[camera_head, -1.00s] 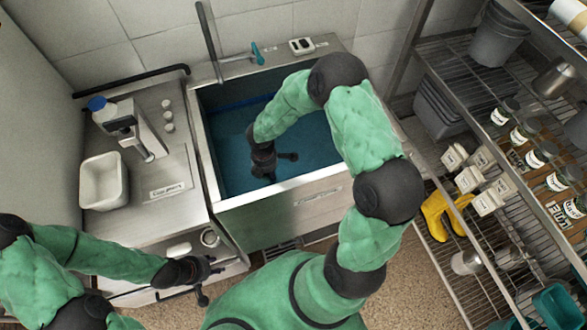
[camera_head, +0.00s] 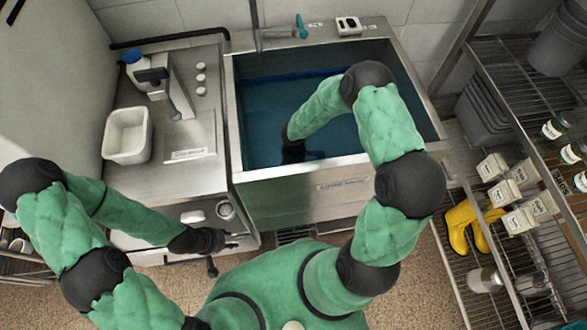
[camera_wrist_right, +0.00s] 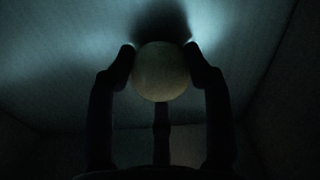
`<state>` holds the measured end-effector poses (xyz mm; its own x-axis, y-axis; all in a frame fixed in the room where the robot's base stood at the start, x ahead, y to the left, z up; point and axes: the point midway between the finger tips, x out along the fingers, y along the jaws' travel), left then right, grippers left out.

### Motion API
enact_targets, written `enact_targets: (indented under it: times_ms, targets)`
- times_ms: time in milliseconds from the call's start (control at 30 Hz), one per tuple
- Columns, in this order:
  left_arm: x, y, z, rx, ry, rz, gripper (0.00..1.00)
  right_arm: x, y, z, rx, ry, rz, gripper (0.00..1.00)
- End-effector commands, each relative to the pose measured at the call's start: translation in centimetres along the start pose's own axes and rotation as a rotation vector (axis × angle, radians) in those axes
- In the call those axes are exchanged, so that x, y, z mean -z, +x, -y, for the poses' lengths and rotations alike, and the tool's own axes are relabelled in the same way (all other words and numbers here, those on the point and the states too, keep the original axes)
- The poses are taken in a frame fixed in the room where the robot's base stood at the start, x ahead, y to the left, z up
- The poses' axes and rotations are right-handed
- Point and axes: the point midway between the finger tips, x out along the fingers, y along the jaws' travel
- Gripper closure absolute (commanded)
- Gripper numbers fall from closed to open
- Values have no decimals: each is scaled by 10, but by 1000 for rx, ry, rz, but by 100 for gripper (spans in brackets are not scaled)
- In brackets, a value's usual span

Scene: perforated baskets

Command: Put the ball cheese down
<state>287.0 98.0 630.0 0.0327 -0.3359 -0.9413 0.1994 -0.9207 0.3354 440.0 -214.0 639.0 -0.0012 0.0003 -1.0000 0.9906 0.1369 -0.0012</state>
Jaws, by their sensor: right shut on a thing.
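The pale, round ball cheese (camera_wrist_right: 160,72) is held between the dark fingers of my right gripper (camera_wrist_right: 162,68) in the right wrist view. Close beyond it is a dim, flat surface with a dark shadow above the ball. In the head view my right arm reaches into the sink (camera_head: 290,173), and the right gripper (camera_head: 300,156) is a dark shape low in the blue basin. The cheese is not visible there. My left gripper (camera_head: 225,253) is empty, its fingers spread, in front of the counter left of the sink.
A tap (camera_head: 300,27) rises behind the sink. A wire rack at right holds yellow boots (camera_head: 468,226), jars and small boxes.

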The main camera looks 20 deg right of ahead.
Motion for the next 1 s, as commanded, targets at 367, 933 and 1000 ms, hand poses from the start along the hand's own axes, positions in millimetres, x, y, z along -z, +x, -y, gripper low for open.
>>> enact_targets:
  times_ms: [367,933,1000]
  targets:
    - [0,3,1,0,0,0,60,0,4,-1,-1,1,0,82]
    - [0,-3,-1,0,0,0,60,0,-4,-1,-2,1,1,25]
    - [0,-7,-2,0,0,0,60,0,-14,-1,-3,1,1,25]
